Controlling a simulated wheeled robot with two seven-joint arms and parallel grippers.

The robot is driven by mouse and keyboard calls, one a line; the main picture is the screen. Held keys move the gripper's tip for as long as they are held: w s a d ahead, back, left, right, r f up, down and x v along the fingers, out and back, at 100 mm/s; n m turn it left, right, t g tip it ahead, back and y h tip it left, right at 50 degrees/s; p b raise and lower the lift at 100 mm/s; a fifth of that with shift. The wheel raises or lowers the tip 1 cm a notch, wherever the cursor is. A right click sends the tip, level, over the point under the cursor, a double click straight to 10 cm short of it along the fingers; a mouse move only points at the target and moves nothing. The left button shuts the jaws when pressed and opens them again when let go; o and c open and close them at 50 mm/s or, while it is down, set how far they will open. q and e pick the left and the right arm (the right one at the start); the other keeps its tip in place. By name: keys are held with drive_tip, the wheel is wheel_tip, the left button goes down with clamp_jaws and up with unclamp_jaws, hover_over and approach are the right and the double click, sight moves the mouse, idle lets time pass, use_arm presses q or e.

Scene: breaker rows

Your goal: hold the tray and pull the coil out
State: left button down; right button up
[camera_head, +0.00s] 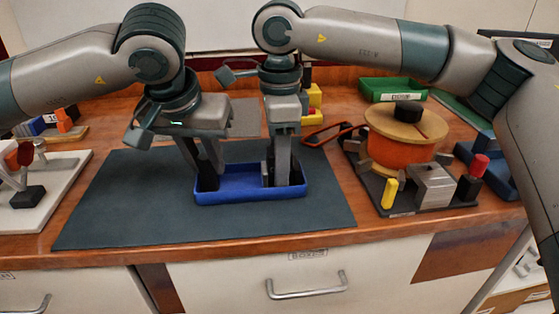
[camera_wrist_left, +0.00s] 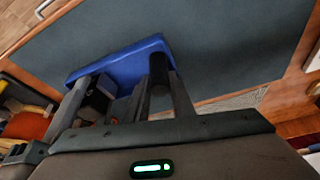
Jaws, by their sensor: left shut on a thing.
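The blue tray (camera_head: 250,193) lies on the dark mat in the head view. It also shows in the left wrist view (camera_wrist_left: 123,60). My left gripper (camera_head: 207,182) points down at the tray's left end, its dark fingertips close together there. It is shut, seemingly on the tray's end wall, though the fingers hide the exact contact. My right gripper (camera_head: 277,180) reaches down into the right part of the tray. Its fingers are close together, and I cannot tell whether they hold anything. I cannot make out the coil; the fingers hide much of the tray's inside.
An orange reel with wooden discs (camera_head: 402,135) stands at the right, with a dark board of small blocks (camera_head: 425,190) before it. Red-handled pliers (camera_head: 328,133) lie behind the tray. A green bin (camera_head: 392,88) stands farther back. The mat (camera_head: 120,205) is clear at left and front.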

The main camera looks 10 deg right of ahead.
drive_tip(key=c, duration=0.9)
drive_tip(key=shift+r, duration=4.55)
use_arm(q)
drive_tip(key=c, duration=1.4)
unclamp_jaws()
drive_tip(key=shift+c, duration=0.2)
drive_tip(key=shift+r, duration=0.15)
drive_tip(key=v, duration=1.1)
drive_tip(key=shift+s+r, duration=0.3)
drive_tip(key=shift+r, duration=0.1)
use_arm(e)
drive_tip(key=shift+r, duration=0.15)
